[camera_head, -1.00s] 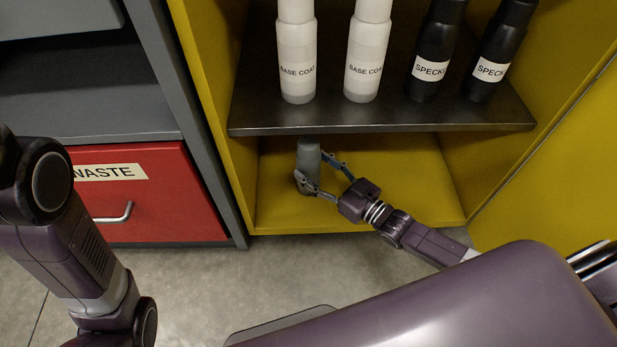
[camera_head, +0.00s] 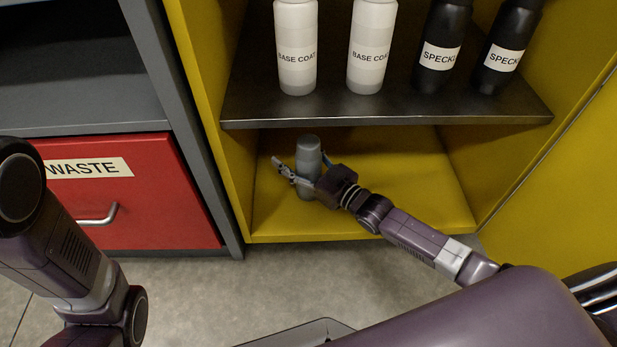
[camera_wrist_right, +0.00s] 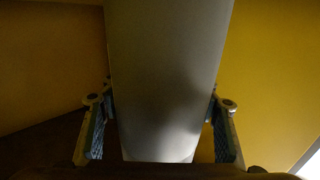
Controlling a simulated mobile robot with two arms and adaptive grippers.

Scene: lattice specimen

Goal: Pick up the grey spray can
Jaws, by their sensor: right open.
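The grey spray can (camera_head: 308,160) stands upright on the yellow floor of the cabinet, below the dark shelf. My right gripper (camera_head: 308,182) is around the can, with one finger on each side of it. In the right wrist view the can (camera_wrist_right: 168,80) fills the middle, between the two open fingers of the right gripper (camera_wrist_right: 160,125). The fingers are spread; whether they touch the can is hard to tell. My left arm shows at the left edge of the head view, but its gripper is out of the picture.
Two white BASE COAT bottles (camera_head: 296,50) and two black SPECK-labelled bottles (camera_head: 442,50) stand on the dark shelf (camera_head: 390,112) above. A red WASTE drawer (camera_head: 130,205) is to the left. The yellow cabinet floor (camera_head: 420,195) right of my gripper is clear.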

